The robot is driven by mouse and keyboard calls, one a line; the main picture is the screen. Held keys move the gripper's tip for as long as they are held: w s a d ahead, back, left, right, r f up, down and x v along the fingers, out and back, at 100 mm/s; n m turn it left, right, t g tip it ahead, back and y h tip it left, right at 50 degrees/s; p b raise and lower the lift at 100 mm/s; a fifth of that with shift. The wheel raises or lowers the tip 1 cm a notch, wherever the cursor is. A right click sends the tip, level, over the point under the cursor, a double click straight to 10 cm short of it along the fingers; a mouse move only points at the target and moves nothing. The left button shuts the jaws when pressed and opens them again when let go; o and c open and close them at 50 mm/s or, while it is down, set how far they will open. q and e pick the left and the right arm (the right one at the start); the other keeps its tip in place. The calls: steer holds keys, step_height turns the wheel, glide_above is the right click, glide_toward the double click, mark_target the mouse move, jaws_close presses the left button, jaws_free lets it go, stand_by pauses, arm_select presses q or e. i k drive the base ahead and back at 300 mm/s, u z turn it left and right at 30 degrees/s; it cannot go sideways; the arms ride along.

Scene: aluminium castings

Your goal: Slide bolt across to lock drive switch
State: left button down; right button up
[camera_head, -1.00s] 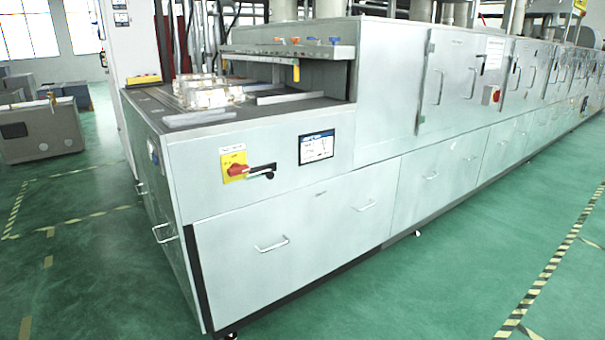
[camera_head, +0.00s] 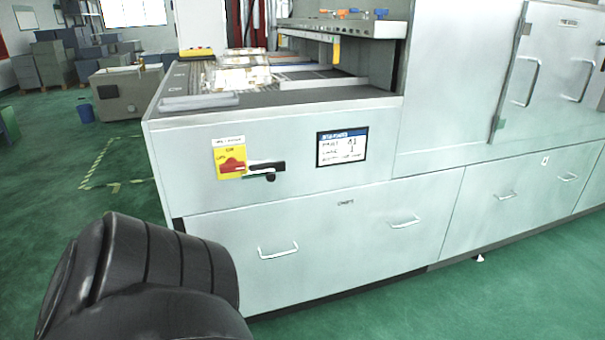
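The drive switch (camera_head: 231,165) is a red rotary knob on a yellow plate, set on the upper left of the machine's pale front panel. The black bolt (camera_head: 266,167) lies level just right of the switch, with a small knob hanging below its middle. Its left end is close to the red knob; I cannot tell whether it touches. A dark, rounded link of my arm (camera_head: 150,275) fills the lower left. Neither gripper shows, so I cannot tell what either one holds.
A display screen (camera_head: 342,147) sits right of the bolt. Below are drawers with protruding handles (camera_head: 278,252). Castings (camera_head: 243,75) lie on the conveyor top behind the panel. Grey crates (camera_head: 130,92) stand at the back left. Green floor is open to the left.

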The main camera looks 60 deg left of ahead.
mark_target(270, 173)
steer(key=u, duration=0.7)
steer(key=i, duration=1)
steer(key=u, duration=0.95)
